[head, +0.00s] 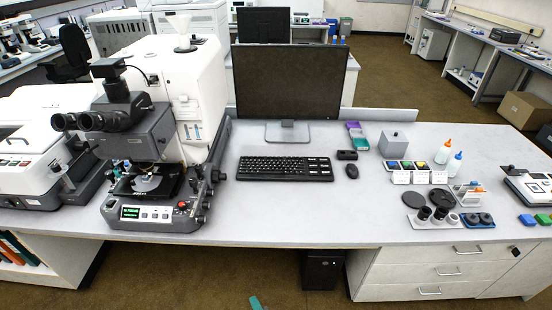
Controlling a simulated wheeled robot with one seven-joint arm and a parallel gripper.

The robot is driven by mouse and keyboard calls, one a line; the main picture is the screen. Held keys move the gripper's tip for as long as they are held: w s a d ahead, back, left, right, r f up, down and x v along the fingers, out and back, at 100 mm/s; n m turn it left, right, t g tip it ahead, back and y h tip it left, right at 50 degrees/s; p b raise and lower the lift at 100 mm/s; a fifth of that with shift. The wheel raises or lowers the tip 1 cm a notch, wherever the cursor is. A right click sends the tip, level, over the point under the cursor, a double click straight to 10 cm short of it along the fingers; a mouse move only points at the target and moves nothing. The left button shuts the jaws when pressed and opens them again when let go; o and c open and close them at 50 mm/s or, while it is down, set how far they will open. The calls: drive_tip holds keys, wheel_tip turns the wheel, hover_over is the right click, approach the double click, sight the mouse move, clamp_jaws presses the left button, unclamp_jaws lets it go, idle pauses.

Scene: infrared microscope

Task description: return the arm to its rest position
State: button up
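My gripper does not show clearly anywhere in the head view. A small teal piece (256,302) pokes in at the bottom edge, over the floor; I cannot tell whether it is part of my arm. The infrared microscope (150,140) stands on the left part of the bench (300,215), with its eyepieces toward the left and a lit green display on its front base. Nothing of mine touches the microscope or the bench top in this view.
A monitor (290,82), keyboard (284,169) and mouse (352,171) stand mid-bench. Two squeeze bottles (444,152), sample boxes (405,172) and eyepiece parts (432,215) crowd the right. Drawers (440,272) are below. The bench front between microscope and parts is clear.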

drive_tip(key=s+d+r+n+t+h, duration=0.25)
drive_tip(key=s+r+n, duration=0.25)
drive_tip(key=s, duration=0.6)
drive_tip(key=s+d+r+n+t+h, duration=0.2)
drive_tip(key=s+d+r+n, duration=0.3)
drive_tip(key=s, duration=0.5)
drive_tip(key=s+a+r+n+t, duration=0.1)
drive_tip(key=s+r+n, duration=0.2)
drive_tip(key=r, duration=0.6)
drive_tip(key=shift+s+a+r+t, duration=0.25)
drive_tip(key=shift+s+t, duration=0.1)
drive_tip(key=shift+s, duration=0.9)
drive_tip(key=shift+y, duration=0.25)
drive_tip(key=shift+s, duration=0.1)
